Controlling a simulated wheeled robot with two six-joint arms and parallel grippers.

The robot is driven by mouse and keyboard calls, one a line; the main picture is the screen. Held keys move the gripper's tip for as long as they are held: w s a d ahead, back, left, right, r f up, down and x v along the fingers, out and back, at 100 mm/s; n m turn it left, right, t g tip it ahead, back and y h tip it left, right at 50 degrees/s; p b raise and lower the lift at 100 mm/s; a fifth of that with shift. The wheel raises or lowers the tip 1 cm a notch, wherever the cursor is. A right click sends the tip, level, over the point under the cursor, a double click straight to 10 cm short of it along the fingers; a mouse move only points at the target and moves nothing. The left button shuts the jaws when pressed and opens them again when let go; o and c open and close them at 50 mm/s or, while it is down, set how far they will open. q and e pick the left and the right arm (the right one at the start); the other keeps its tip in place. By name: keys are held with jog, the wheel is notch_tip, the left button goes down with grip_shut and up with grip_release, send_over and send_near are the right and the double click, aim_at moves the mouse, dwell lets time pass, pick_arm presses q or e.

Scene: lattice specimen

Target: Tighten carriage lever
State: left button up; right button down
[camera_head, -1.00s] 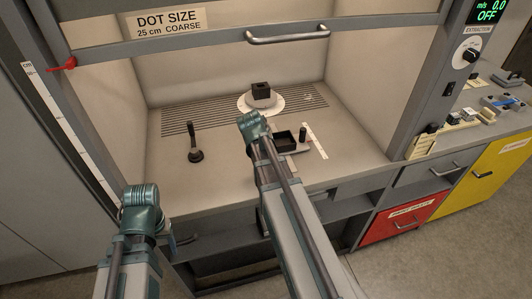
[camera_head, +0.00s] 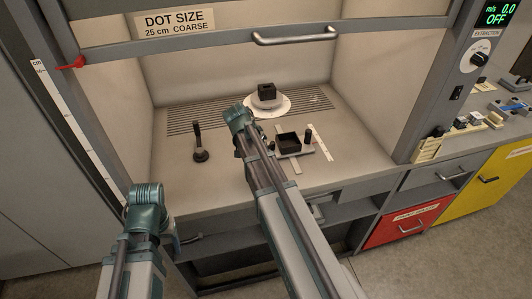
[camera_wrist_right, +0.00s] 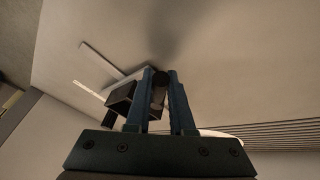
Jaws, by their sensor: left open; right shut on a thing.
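The carriage (camera_head: 292,153) sits on the hood floor, with a black square tray (camera_head: 288,140) and a black knob (camera_head: 308,136) at its right. In the right wrist view the tray (camera_wrist_right: 121,96) is left of my right gripper (camera_wrist_right: 160,82), whose blue fingers are shut on a dark upright piece (camera_wrist_right: 160,92), seemingly the carriage lever. The fingers partly cover it, so its angle is unclear. My left gripper (camera_head: 174,238) is open, low at the front left, away from the carriage, mostly behind my arm.
A black upright lever on a round base (camera_head: 200,155) stands at the left. A black block on a white round dial (camera_head: 267,97) stands behind. A pale scale strip (camera_head: 321,143) lies right of the carriage. The raised sash handle (camera_head: 295,36) crosses above.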

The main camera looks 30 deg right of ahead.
jog(key=shift+w+a+m+g, duration=0.15)
jog(key=shift+w+m+g, duration=0.25)
jog(key=shift+m, duration=0.4)
